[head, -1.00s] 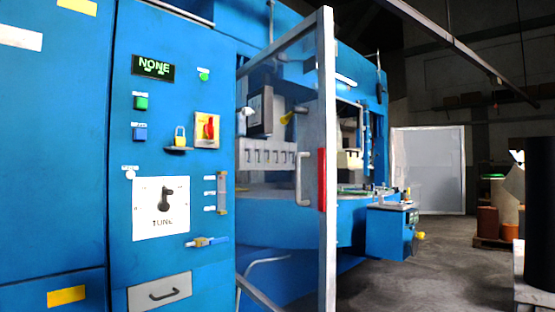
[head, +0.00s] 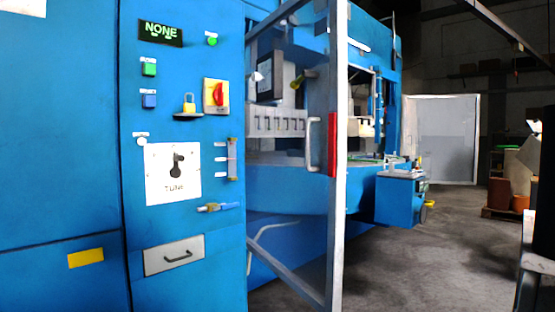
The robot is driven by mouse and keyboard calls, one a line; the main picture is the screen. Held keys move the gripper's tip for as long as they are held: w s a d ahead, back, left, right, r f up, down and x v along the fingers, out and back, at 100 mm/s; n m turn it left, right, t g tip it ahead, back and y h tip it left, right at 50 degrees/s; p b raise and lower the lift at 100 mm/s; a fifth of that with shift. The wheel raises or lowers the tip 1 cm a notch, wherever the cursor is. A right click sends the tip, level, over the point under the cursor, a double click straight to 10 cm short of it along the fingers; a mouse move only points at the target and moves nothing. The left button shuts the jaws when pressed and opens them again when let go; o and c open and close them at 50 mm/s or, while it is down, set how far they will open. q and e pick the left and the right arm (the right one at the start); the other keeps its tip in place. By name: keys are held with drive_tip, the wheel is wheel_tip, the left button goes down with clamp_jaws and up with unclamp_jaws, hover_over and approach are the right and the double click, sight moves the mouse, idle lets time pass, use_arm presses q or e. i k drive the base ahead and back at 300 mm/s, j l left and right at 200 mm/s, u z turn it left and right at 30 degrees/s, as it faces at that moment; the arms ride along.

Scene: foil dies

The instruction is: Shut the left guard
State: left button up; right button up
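The guard (head: 337,220) is a tall grey metal frame that stands open, swung out from the blue machine (head: 290,185). A grey handle (head: 311,145) and a red block (head: 332,145) sit on its outer upright. Through the frame I see the machine's inside, with a row of slots (head: 278,124). Neither of my grippers is in view.
A blue cabinet front (head: 185,100) to the left carries a NONE display (head: 160,32), a white TUNE dial plate (head: 172,175), a red switch (head: 217,95) and a padlock (head: 188,104). A blue box (head: 400,199) juts out beyond the guard.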

sight(325, 141)
drive_tip(key=i+j+z, duration=0.1)
drive_tip(key=z, duration=0.35)
drive_tip(key=i+j+z, duration=0.1)
drive_tip(key=z, duration=0.3)
drive_tip(key=i+j+z, duration=0.15)
drive_tip(key=j, duration=0.2)
drive_tip(key=i+j+z, duration=0.2)
drive_tip(key=j, duration=0.15)
drive_tip(key=j+z, duration=0.15)
drive_tip(key=j, duration=0.2)
drive_tip(key=i+j, duration=0.1)
drive_tip(key=j, duration=0.25)
drive_tip(key=i+j+z, duration=0.1)
drive_tip(key=j, duration=0.3)
drive_tip(key=i+j, duration=0.1)
drive_tip(key=j, duration=0.25)
